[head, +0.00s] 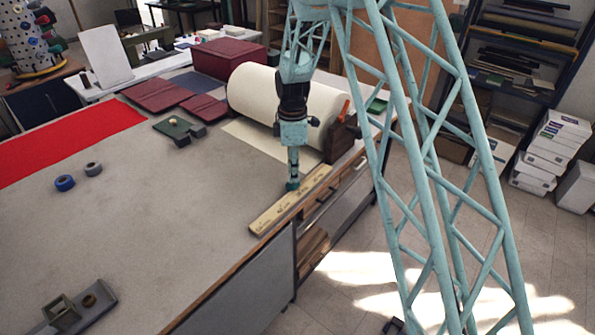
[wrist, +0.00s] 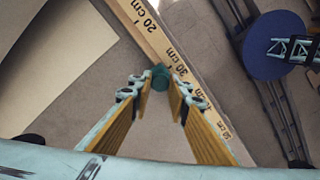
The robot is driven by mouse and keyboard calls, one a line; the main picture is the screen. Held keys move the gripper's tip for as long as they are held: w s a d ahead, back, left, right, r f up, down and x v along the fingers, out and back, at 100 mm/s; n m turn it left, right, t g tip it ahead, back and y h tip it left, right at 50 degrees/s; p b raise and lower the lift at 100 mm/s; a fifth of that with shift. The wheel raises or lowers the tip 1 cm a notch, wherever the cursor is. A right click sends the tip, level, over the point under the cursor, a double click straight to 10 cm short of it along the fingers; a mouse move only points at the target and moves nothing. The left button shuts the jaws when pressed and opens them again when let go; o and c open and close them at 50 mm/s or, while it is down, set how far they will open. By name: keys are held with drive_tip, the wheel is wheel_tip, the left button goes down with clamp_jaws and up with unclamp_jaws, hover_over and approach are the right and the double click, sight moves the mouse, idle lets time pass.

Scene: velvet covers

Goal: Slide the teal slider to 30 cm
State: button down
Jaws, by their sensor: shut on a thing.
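The teal slider (wrist: 160,77) is a small dark teal knob on the wooden ruler (wrist: 128,16), beside the "30 cm" label in the wrist view. The exact mark under it is too small to read. The "20 cm" label is further up the ruler, toward the top. My gripper (wrist: 162,86) is shut on the slider, its yellow-padded fingers on either side of it. In the head view, my gripper (head: 292,184) points straight down onto the middle of the ruler (head: 265,219), which lies along the table's right edge. The fingers largely hide the slider there.
A large cream roll (head: 250,95) lies behind the ruler on the grey table (head: 180,240). Dark red boxes (head: 228,58), a red cloth (head: 60,145) and a blue tape roll (head: 65,183) are further left.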

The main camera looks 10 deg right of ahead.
drive_tip(key=c, duration=2.5)
unclamp_jaws()
drive_tip(key=shift+o, duration=0.2)
drive_tip(key=shift+r, duration=0.1)
wheel_tip(320, 180, up, 12)
